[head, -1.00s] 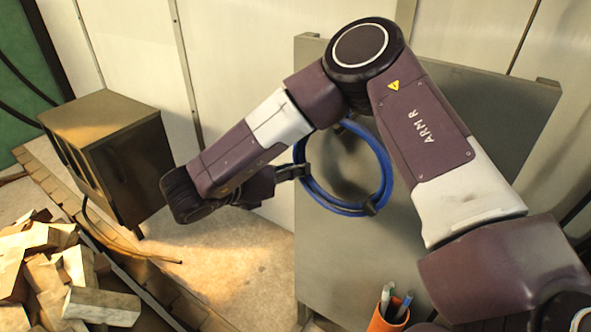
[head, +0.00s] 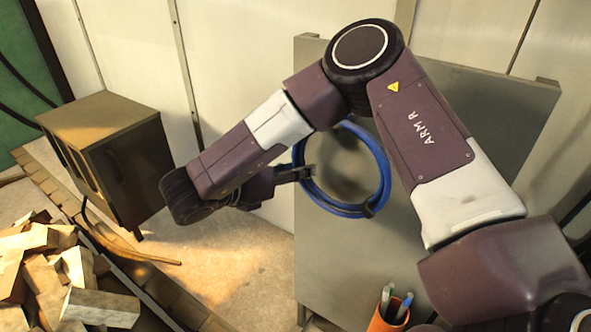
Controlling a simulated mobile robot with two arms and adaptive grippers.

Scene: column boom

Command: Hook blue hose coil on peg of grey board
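The blue hose coil (head: 384,168) is a ring with dark bands, upright against the face of the grey board (head: 335,262). Its top is partly hidden behind my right arm, and I cannot see the peg there. My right gripper (head: 308,172) is at the left side of the coil. Its near finger shows in front of the hose, spread out from its earlier pose, and it looks open around the hose. The far finger is hard to make out. My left gripper is not in view.
An orange cup (head: 388,318) with pens stands low in front of the board. A dark metal cabinet (head: 110,150) stands at the left. A heap of wood blocks (head: 60,275) lies at the lower left. Bare floor (head: 240,260) shows between.

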